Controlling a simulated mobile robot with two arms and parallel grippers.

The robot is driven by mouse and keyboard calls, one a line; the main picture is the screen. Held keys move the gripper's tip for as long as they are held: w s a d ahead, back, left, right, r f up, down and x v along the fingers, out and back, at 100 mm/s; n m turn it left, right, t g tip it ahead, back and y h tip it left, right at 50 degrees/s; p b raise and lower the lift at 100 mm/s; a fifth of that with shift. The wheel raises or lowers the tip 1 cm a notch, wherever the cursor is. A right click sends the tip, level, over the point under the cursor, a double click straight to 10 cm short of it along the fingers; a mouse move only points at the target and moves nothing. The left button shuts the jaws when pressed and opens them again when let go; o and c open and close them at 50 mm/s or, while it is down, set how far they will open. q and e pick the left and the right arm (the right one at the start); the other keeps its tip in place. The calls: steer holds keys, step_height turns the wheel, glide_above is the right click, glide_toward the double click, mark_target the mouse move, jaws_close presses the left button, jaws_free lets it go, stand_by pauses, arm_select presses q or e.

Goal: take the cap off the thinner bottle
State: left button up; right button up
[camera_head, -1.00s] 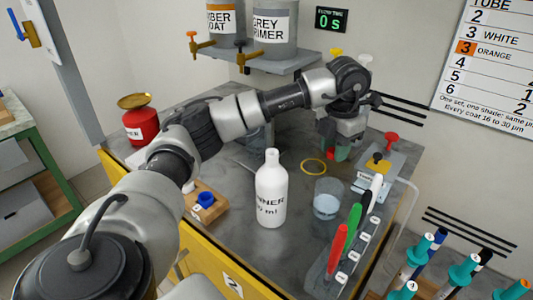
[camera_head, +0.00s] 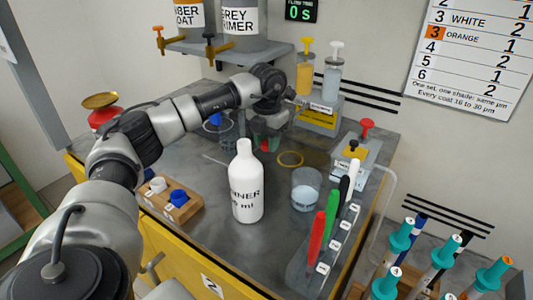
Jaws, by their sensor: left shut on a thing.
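The thinner bottle (camera_head: 247,190) is white with black lettering and stands upright on the grey bench, in the middle of the head view. My left gripper (camera_head: 265,145) points down over the bench, behind and a little right of the bottle top, apart from the bottle. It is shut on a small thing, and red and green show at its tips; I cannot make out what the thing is. My right gripper is not in view.
A wooden block (camera_head: 165,205) with a white and a blue cap sits left of the bottle. A glass beaker (camera_head: 305,190) and a rack of pens (camera_head: 325,250) stand to the right. A yellow ring (camera_head: 290,159) lies behind. A clear container (camera_head: 213,135) stands at the back left.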

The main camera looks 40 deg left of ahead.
mark_target(267, 160)
arm_select(q)
steer(key=shift+f, duration=2)
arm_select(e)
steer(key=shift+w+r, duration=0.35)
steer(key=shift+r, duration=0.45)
arm_select(q)
steer(key=shift+f+b, duration=0.1)
steer(key=shift+b, duration=0.2)
steer(key=o, duration=1)
